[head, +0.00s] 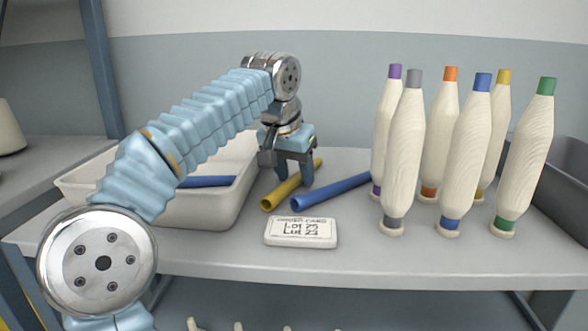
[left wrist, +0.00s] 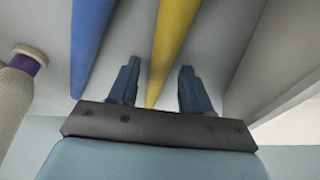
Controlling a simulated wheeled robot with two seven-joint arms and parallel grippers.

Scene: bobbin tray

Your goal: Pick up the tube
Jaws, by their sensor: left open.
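A yellow tube (head: 281,194) lies on the table beside the white tray in the head view. A blue tube (head: 331,191) lies to its right, and another blue tube (head: 207,182) lies inside the tray. My left gripper (head: 294,178) is open, pointing down over the yellow tube. In the left wrist view the yellow tube (left wrist: 172,45) runs between the two open fingers (left wrist: 157,90), and a blue tube (left wrist: 91,40) lies outside them. I cannot tell whether the fingers touch the yellow tube. My right gripper is not in view.
The white tray (head: 195,211) stands left of the tubes, partly behind my left arm. Several wooden bobbins with coloured ends, one purple-tipped (head: 384,130), stand upright at right. A white label card (head: 301,232) lies in front. A dark grey bin (head: 562,180) stands at the far right.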

